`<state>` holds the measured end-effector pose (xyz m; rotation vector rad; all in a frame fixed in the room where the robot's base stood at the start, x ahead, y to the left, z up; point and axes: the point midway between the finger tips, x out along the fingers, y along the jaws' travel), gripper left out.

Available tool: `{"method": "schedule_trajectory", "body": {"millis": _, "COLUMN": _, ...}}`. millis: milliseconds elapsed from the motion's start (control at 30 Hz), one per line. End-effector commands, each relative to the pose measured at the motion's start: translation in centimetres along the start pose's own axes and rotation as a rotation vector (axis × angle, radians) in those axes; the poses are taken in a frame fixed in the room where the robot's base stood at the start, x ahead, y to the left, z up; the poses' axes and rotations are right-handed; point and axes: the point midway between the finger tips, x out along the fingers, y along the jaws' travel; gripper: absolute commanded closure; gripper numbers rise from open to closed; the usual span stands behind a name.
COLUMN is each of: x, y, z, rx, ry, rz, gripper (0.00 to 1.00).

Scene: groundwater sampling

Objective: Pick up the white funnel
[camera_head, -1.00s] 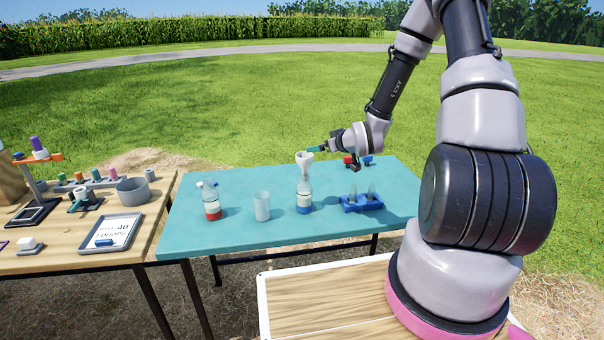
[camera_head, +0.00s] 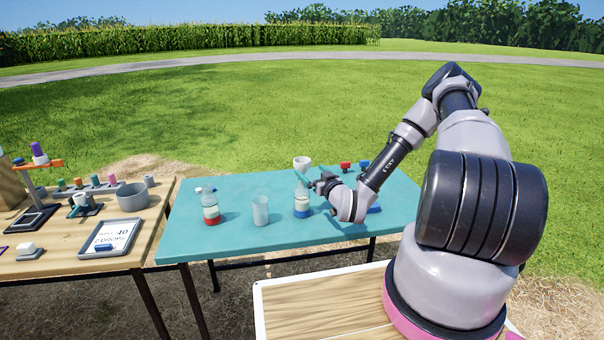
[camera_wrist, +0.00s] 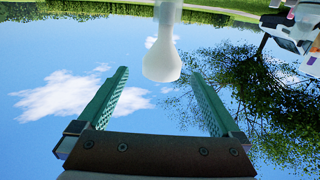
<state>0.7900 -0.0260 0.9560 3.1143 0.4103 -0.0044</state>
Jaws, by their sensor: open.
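The white funnel (camera_head: 302,163) sits upright on top of a clear bottle with a blue band (camera_head: 301,207) on the teal table. My gripper (camera_head: 304,178) is open at the funnel's height, to its right and close to it, its teal fingers toward it. In the wrist view, which is upside down, the funnel (camera_wrist: 162,61) lies between and just beyond the two open fingertips of my gripper (camera_wrist: 160,74). I cannot tell whether a finger touches it. My fingers partly hide the funnel's lower part in the head view.
A bottle with a red band (camera_head: 211,207) and a clear cup (camera_head: 260,211) stand left on the teal table (camera_head: 240,237). My arm mostly hides a blue rack (camera_head: 374,209). A red block (camera_head: 345,167) lies behind. A wooden table (camera_head: 150,215) with lab items adjoins at left.

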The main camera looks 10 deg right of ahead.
Motion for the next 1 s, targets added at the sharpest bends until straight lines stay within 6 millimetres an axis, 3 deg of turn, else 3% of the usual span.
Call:
{"method": "schedule_trajectory", "body": {"millis": 200, "x": 3.4, "y": -0.1, "z": -0.1, "rx": -0.003, "ry": 0.008, "rz": -0.001, "gripper": 0.0}}
{"method": "schedule_trajectory", "body": {"millis": 467, "x": 5.7, "y": -0.1, "z": -0.2, "rx": 0.0, "ry": 0.005, "rz": 0.0, "gripper": 0.0}}
{"method": "schedule_trajectory", "body": {"millis": 733, "x": 9.5, "y": -0.4, "z": -0.4, "rx": -0.002, "ry": 0.005, "rz": 0.0, "gripper": 0.0}}
{"method": "schedule_trajectory", "body": {"millis": 1000, "x": 10.5, "y": -0.3, "z": -0.4, "rx": 0.0, "ry": 0.003, "rz": 0.001, "gripper": 0.0}}
